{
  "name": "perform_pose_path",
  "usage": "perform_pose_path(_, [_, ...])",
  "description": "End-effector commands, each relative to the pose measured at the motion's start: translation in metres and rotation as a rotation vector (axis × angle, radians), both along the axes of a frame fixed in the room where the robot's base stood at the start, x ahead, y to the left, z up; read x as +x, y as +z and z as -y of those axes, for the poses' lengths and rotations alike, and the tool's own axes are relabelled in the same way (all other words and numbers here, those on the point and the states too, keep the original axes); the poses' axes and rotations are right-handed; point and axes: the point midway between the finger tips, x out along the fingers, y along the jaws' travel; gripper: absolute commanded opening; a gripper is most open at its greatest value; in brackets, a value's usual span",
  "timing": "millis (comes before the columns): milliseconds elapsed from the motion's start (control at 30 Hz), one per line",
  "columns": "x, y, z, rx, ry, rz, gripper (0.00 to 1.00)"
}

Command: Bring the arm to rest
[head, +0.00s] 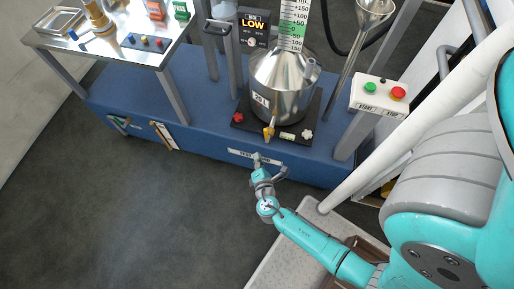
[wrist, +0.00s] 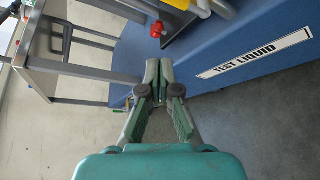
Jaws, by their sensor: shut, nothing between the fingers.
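My arm (head: 315,240) is teal and reaches from the lower right of the head view toward the middle. My gripper (head: 258,160) is at its end, in front of the blue base's front face. In the wrist view my gripper (wrist: 153,66) shows with its fingertips close together and nothing held. Open floor lies beneath it. The fingers look close to the blue base in the head view, but I cannot tell whether they touch it.
A blue base (head: 200,100) carries a steel vessel (head: 283,85) with a yellow-handled tap (head: 268,132). A START/STOP box (head: 380,95) stands right. A steel side table (head: 115,45) is at upper left. A "TEST LIQUID" label (wrist: 255,53) shows nearby. Floor at left (head: 110,220) is clear.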

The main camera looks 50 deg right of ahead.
Motion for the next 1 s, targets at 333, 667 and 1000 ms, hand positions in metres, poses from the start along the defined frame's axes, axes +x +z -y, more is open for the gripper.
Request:
perform_pose_path(333, [0.000, 0.000, 0.000, 0.000, 0.000, 0.000, 0.00])
perform_pose_path(667, [-0.024, -0.006, -0.013, 0.117, 0.010, 0.015, 0.00])
perform_pose_path(1000, [-0.116, 0.020, -0.087, 0.711, 0.036, 0.163, 0.00])
